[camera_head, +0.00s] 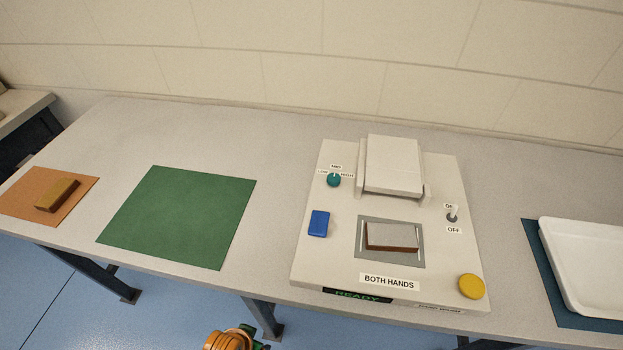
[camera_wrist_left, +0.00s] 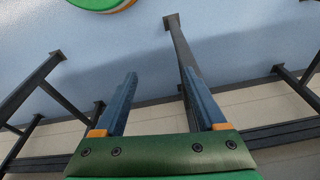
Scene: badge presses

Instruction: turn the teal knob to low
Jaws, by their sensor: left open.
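The teal knob (camera_head: 334,180) sits at the upper left of the white press panel (camera_head: 340,264) in the head view. A MID label is above it, HIGH is to its right and a partly hidden label is to its left. The knob is too small to tell exactly where it points. My left gripper shows in the left wrist view (camera_wrist_left: 160,100), with its two blue fingers apart and nothing between them. It is below the table, away from the knob. Part of my arm shows at the bottom of the head view. My right gripper is not in view.
The panel also has a blue button (camera_head: 319,223), a yellow button (camera_head: 471,287), a toggle switch (camera_head: 452,215) and a raised lid (camera_head: 393,164). A green mat (camera_head: 178,216) lies left, empty. A white tray (camera_head: 590,265) stands right. Table legs (camera_wrist_left: 182,50) surround my left gripper's view.

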